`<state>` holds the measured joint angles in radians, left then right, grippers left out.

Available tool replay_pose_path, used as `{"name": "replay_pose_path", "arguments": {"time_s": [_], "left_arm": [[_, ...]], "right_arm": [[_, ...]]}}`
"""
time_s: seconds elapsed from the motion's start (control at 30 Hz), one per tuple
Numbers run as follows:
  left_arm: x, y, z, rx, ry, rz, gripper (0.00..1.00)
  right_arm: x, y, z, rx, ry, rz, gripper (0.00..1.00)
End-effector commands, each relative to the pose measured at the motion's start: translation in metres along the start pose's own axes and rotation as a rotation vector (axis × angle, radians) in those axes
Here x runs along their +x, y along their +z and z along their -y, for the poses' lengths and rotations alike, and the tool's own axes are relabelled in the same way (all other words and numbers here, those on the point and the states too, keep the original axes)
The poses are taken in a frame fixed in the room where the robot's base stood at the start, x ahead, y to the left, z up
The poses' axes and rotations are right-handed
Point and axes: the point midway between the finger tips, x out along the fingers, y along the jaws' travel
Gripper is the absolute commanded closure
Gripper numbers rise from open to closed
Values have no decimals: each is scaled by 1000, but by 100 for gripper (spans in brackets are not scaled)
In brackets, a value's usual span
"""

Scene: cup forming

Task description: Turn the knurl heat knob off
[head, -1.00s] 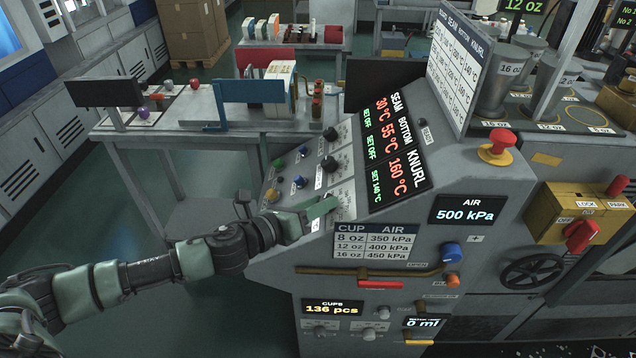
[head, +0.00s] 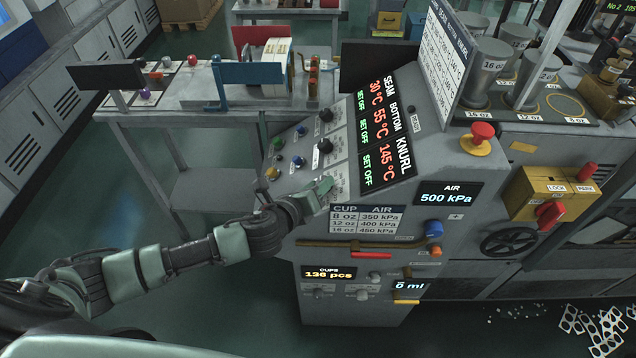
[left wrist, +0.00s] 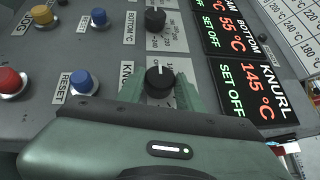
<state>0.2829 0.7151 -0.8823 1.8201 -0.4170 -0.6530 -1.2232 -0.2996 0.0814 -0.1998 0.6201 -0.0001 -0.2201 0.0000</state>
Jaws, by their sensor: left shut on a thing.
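The knurl heat knob (left wrist: 158,82) is black and round with a white pointer line. It sits on the sloped grey panel (head: 345,157), and my gripper hides it in the head view. My left gripper (head: 318,188) is at the panel's lowest knob. In the left wrist view its green fingers (left wrist: 160,93) are shut on the knob, one on each side. The pointer stands up towards the top of that picture. The display (head: 388,140) reads KNURL 145 °C with SET OFF below it. My right gripper is not in view.
The black bottom heat knob (left wrist: 155,19) sits just above the held one. Blue (left wrist: 84,81), red (left wrist: 11,82) and yellow (left wrist: 42,15) buttons lie to its left. A red emergency button (head: 482,133) stands right of the display. Open floor lies left of the machine.

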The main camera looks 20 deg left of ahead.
Motion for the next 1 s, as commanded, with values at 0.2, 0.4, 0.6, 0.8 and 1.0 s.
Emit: {"name": "replay_pose_path", "arguments": {"time_s": [0.2,0.4,0.6,0.8,1.0], "left_arm": [[0,0,0,0,0,1,61],[0,0,0,1,0,1,42],[-1,0,-1,1,0,0,42],[-22,-2,-2,2,0,-1,42],[-56,-2,-2,2,0,-1,42]], "right_arm": [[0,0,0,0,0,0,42],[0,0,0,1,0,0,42],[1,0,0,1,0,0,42],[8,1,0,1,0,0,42],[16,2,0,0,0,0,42]]}}
